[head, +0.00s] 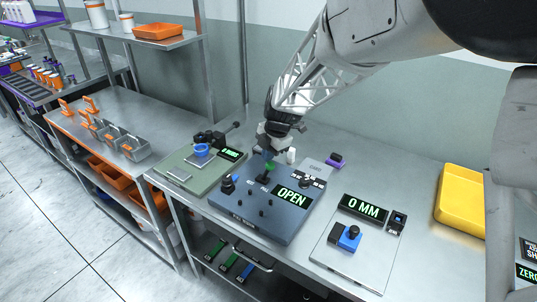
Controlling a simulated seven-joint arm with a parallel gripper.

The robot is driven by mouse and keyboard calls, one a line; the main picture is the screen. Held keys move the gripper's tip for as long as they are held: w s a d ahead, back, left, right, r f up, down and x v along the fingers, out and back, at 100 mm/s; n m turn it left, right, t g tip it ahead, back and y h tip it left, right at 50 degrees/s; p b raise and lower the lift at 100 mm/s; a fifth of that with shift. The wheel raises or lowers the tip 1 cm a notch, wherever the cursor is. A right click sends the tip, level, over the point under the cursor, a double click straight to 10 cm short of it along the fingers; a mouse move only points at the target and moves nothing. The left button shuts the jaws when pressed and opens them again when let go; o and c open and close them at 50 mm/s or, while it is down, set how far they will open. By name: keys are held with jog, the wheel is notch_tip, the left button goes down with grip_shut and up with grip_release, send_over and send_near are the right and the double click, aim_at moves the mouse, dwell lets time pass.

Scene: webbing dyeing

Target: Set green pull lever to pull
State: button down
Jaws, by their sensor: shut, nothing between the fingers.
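The green pull lever (270,167) is a small green-topped piece at the back of the blue-grey panel (245,212). Lettering beside it is too small to read. My gripper (268,152) is shut and empty, just above and behind the green piece. I cannot tell whether the fingertips touch it. A black display on the panel (292,197) reads "OPEN" in green. A dark lever or knob (263,179) stands in front of the green piece, and several small dark knobs are on the panel.
To the left is a green plate with a blue ring (201,150) and a small display. To the right is a pale plate with a "0 MM" display (363,209) and a blue block (349,240). A yellow tray (461,200) stands at the far right.

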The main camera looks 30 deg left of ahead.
jog(key=a+v, duration=0.2)
jog(key=v, duration=0.9)
jog(key=shift+w+a+r, duration=0.25)
jog(key=shift+w+r, duration=0.05)
jog(key=shift+r, duration=0.15)
